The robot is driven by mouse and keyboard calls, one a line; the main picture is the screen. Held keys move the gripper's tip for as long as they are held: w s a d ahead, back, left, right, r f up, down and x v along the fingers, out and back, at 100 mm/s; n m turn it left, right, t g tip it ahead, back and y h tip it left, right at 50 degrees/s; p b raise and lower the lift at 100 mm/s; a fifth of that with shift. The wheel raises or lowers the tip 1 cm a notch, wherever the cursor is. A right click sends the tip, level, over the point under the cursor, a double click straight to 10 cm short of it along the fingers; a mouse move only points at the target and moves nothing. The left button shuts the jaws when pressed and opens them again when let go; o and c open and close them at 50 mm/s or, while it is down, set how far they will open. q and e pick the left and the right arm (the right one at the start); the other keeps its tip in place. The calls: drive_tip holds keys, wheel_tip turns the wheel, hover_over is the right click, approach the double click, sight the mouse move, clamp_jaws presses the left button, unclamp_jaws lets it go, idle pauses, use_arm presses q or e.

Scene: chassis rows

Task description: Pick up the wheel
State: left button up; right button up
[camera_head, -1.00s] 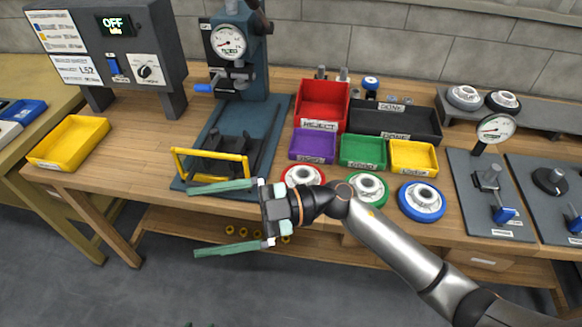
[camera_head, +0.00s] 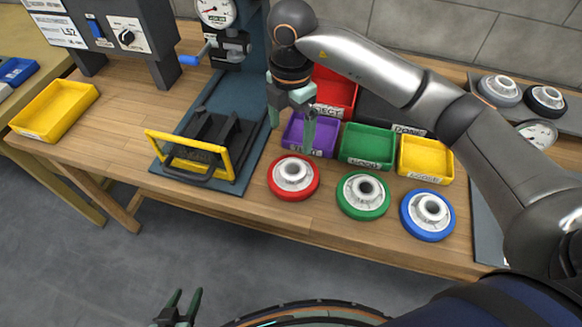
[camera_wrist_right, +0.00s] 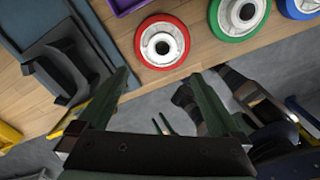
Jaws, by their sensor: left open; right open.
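Three wheels with pale hubs lie flat in a row near the table's front edge: a red-rimmed wheel (camera_head: 293,176), a green-rimmed wheel (camera_head: 362,194) and a blue-rimmed wheel (camera_head: 427,214). My right gripper (camera_head: 293,130) is open and empty, fingers down, above the purple bin and behind the red wheel in the head view. In the right wrist view the red wheel (camera_wrist_right: 162,42) lies beyond and between the open fingertips (camera_wrist_right: 160,80), apart from them. The green wheel (camera_wrist_right: 240,14) is right of it. My left gripper (camera_head: 184,299) is open and empty, low at the bottom edge.
Purple (camera_head: 296,134), green (camera_head: 367,146) and yellow (camera_head: 425,158) bins stand behind the wheels. A press with a yellow-handled guard (camera_head: 190,150) is to the left. A grey wheel (camera_head: 499,90) and a black wheel (camera_head: 545,101) sit at the back right.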

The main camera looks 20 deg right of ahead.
hover_over(293, 165)
drive_tip(key=s, duration=0.1)
wheel_tip(293, 165, down, 7)
drive_tip(key=shift+s+a+f+p, duration=0.15)
drive_tip(key=shift+f+p, duration=0.2)
drive_tip(key=shift+f, duration=1)
drive_tip(key=shift+s+a+f+p, duration=0.1)
drive_tip(key=shift+f+p, duration=0.2)
drive_tip(key=shift+f, duration=1.05)
drive_tip(key=shift+c, duration=0.2)
drive_tip(key=shift+r, duration=0.15)
clamp_jaws()
